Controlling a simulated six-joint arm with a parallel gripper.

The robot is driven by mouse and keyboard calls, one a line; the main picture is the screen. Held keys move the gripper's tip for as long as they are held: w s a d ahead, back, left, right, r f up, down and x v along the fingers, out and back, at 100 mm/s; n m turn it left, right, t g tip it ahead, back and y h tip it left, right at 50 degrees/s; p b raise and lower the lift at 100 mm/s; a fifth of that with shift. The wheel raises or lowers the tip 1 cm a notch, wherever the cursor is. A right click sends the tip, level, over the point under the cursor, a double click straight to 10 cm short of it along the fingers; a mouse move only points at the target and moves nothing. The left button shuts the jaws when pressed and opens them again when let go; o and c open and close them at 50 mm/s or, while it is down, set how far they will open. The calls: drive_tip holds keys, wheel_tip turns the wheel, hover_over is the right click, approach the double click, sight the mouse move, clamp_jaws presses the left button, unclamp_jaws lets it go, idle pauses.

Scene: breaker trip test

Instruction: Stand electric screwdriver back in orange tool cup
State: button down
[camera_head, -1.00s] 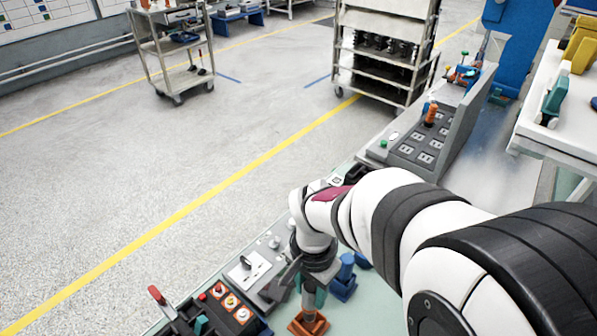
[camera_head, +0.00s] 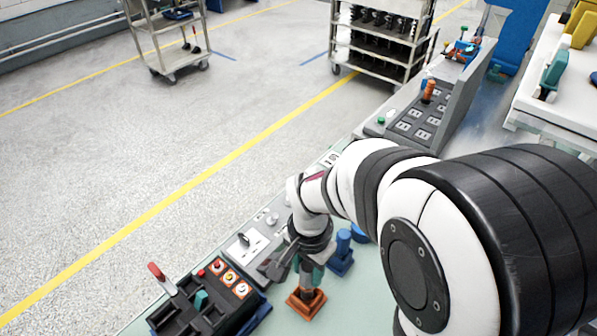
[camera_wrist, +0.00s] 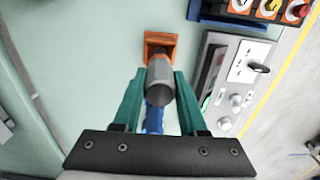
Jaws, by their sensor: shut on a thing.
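My gripper (camera_head: 309,268) points down over the orange tool cup (camera_head: 305,304) on the pale green bench. In the wrist view my gripper's teal fingers (camera_wrist: 160,84) are shut on the electric screwdriver (camera_wrist: 160,78), seen as a grey cylinder with a dark end. The screwdriver stands about upright between my gripper and the cup. The cup's square orange rim (camera_wrist: 147,40) shows just beyond the screwdriver in the wrist view. The screwdriver's far end overlaps the cup, and I cannot tell how deep it sits in it.
A blue holder (camera_head: 341,254) stands close to the right of the cup. A dark box with buttons and a red-tipped lever (camera_head: 205,300) lies to the left. A grey switch panel (camera_head: 250,243) runs behind. Bare bench lies in front and to the right.

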drive_tip(key=shift+f, duration=1.65)
drive_tip(key=shift+c, duration=1.9)
unclamp_jaws()
drive_tip(key=shift+r, duration=0.1)
wheel_tip(320, 180, up, 16)
drive_tip(key=shift+f, duration=0.2)
drive_tip(key=s+d+f+n+y, duration=0.1)
drive_tip(key=s+d+f+n, duration=0.1)
drive_tip(key=s, duration=1.3)
drive_tip(key=shift+s+f+n+y, duration=0.35)
drive_tip(key=shift+f+n+y, duration=0.05)
drive_tip(key=shift+f+n, duration=0.3)
